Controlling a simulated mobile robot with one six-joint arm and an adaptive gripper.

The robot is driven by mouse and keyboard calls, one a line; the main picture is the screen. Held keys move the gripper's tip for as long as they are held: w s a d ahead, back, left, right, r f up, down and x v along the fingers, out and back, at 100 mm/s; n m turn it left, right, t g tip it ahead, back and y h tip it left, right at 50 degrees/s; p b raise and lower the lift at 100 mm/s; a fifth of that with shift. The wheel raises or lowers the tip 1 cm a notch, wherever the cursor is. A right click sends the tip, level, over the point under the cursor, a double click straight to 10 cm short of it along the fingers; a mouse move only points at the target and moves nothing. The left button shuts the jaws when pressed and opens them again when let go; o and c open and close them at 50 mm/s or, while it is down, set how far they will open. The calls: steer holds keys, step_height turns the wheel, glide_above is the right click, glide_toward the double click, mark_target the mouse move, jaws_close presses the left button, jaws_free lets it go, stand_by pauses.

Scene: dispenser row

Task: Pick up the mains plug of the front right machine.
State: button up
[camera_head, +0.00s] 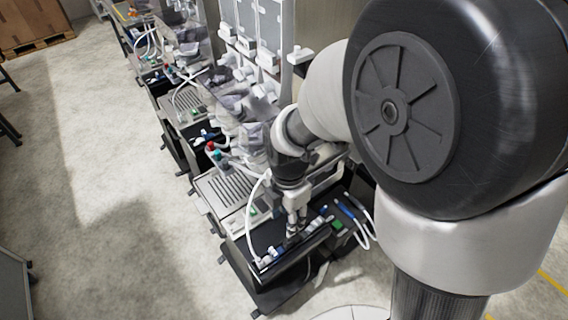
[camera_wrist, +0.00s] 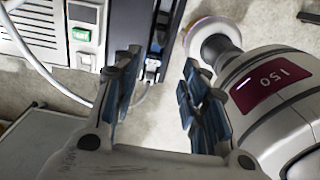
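My gripper (camera_head: 292,236) points down over the black tray (camera_head: 262,235) of the nearest machine in the head view. In the wrist view its two blue-padded fingers (camera_wrist: 158,98) stand apart, with pale floor showing between them. A small white and grey part (camera_wrist: 152,70) shows beyond the gap, close to the left finger; I cannot tell whether it is the mains plug. A white cable (camera_wrist: 50,78) runs down from the upper left and passes behind the left finger.
A machine panel with a green switch (camera_wrist: 82,35) stands at the upper left of the wrist view. White cables (camera_head: 362,236) and blue parts lie right of the tray. More machines (camera_head: 185,100) line up behind. The concrete floor (camera_head: 110,170) on the left is clear.

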steer(key=b, duration=0.2)
glide_above(288, 239)
steer(key=f, duration=0.8)
steer(key=shift+s+f, duration=0.4)
steer(key=shift+w+f+b, duration=0.2)
steer(key=shift+f+b, duration=0.25)
steer(key=shift+f, duration=1.1)
steer(key=shift+w+f+b, duration=0.15)
steer(key=shift+f+b, duration=0.3)
steer(key=shift+f, duration=1.05)
jaws_close()
